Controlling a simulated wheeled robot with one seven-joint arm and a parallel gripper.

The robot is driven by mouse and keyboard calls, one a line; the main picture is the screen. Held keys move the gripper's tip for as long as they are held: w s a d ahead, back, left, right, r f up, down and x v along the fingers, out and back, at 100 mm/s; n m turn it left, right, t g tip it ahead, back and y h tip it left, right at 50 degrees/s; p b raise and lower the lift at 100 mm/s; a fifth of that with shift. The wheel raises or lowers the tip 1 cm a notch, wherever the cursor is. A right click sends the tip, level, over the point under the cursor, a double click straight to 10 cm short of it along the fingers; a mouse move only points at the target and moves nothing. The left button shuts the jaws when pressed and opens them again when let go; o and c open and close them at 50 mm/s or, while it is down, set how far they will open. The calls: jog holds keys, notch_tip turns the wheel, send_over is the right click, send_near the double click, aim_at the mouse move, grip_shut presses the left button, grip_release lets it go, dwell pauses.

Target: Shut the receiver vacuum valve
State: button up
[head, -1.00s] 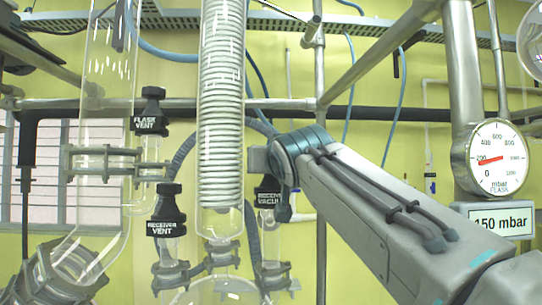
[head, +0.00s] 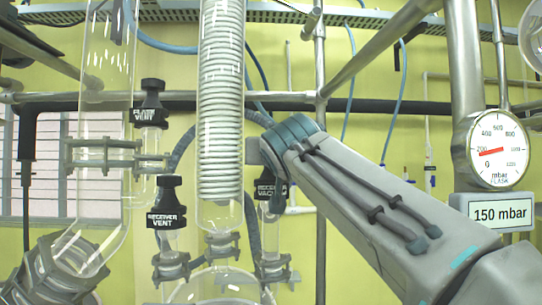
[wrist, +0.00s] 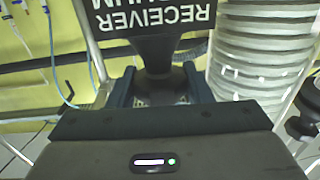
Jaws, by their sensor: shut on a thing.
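The receiver vacuum valve has a black knob (wrist: 160,50) with a white-lettered label, upside down in the wrist view. In the head view the valve's label (head: 266,189) is partly covered by my arm's end. My gripper (wrist: 160,88) has a finger on each side of the knob's narrower part and is shut on it. In the head view the fingers are mostly hidden behind my wrist. The valve's glass stem (head: 271,238) stands upright below the label. I cannot tell how far the knob is turned.
The receiver vent valve (head: 167,205) and flask vent valve (head: 150,105) stand to the left. The glass coil condenser (head: 221,110) is close beside my gripper. A gauge (head: 498,149) and a 150 mbar sign (head: 500,213) are at right. Metal pipes cross behind.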

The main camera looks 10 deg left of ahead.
jog(key=shift+a+f+h, duration=0.15)
jog(key=shift+f+h, duration=0.1)
jog(key=shift+h, duration=0.05)
jog(key=shift+m+h+b, duration=0.7)
jog(key=shift+h, duration=0.1)
jog(key=m+h, duration=0.1)
jog(key=h, duration=0.1)
jog(key=m+h, duration=0.1)
jog(key=h, duration=0.1)
jog(key=shift+r+m+t, duration=0.2)
jog(key=shift+m+t, duration=0.1)
jog(key=shift+t, duration=0.1)
jog(key=shift+m+h+p, duration=0.6)
jog(key=shift+h, duration=0.4)
jog(key=o, duration=0.8)
jog(key=shift+c, duration=0.2)
jog(key=shift+d, duration=0.2)
